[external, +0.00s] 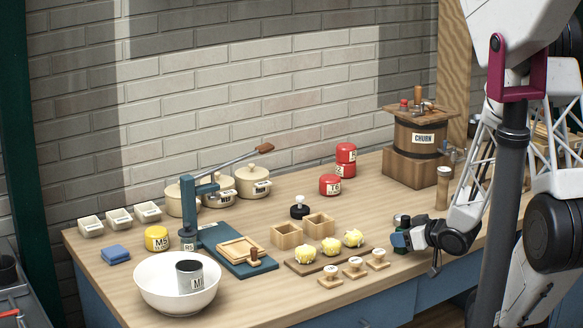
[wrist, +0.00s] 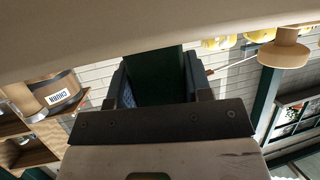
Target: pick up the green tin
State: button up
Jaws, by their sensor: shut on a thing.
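The dark green tin (external: 402,219) is at my gripper (external: 402,239), near the front right of the table. In the wrist view the green tin (wrist: 160,75) fills the space between my two fingers (wrist: 158,82). My gripper is shut on it. I cannot tell whether the tin touches the table.
A wooden board with yellow butter pieces (external: 328,253) and several wooden stamps (external: 354,267) lie left of my gripper. A pepper-mill-like cylinder (external: 442,188) and the churn (external: 418,140) stand behind it. Red tins (external: 330,184) stand farther back. The table between is mostly clear.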

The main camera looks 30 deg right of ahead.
aim_at(407, 217)
jog(key=shift+c, duration=0.7)
jog(key=shift+r, duration=0.2)
notch_tip(407, 217, up, 10)
jog(key=shift+f, duration=0.15)
dwell(0.5)
